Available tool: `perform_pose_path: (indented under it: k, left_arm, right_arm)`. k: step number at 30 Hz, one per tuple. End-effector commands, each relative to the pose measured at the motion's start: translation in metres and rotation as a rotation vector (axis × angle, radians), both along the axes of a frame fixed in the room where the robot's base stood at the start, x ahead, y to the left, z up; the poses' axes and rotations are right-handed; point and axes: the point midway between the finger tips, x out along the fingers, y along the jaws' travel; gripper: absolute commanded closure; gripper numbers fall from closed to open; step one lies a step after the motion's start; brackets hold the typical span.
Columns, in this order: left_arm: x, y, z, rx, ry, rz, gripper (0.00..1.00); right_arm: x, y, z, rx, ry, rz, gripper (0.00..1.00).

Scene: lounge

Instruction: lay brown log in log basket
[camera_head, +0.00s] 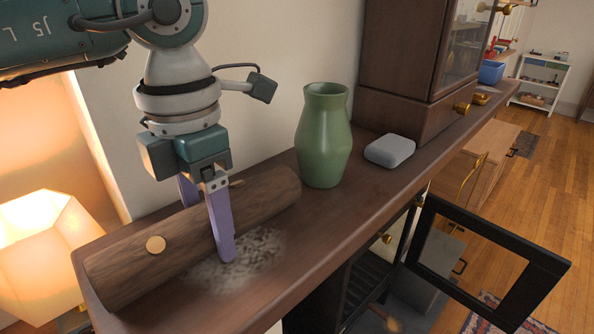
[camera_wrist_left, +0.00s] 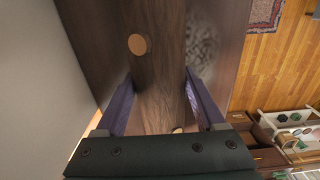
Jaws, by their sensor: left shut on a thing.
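The brown log (camera_head: 125,265) lies along the wooden shelf top, with round pale knot ends on its side. My left gripper (camera_head: 210,220) points down over the log's middle and is shut on it, one purple finger on each side. In the left wrist view the log (camera_wrist_left: 158,60) runs between the two fingers (camera_wrist_left: 158,90). The log appears to rest on the shelf still; I cannot tell any gap under it. I cannot make out a log basket in either view. My right gripper is not in view.
A green vase (camera_head: 324,140) stands just beyond the log's far end, with a grey rounded block (camera_head: 390,151) beside it. A grey speckled patch (camera_head: 240,262) lies before the log. A black-framed door (camera_head: 490,260) stands open below. A lit lamp (camera_head: 40,245) is at the left.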

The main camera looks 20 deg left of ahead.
Motion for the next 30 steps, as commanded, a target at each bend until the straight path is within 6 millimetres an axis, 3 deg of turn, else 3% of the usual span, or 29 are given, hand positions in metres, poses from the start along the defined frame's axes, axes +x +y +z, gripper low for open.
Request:
perform_pose_path:
  k: [1, 8, 23, 30]
  left_arm:
    - [0.000, 0.000, 0.000, 0.000, 0.000, 0.000, 0.74]
    - [0.000, 0.000, 0.000, 0.000, 0.000, 0.000, 1.00]
    - [0.001, 0.000, 0.006, -0.001, -0.003, 0.000, 1.00]
    - [0.002, 0.000, 0.040, -0.002, -0.009, -0.001, 1.00]
  right_arm:
    - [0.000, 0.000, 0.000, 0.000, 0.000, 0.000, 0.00]
    - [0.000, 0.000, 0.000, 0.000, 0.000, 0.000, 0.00]
    - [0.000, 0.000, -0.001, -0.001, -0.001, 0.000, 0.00]
    - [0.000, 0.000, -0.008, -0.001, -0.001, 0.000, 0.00]
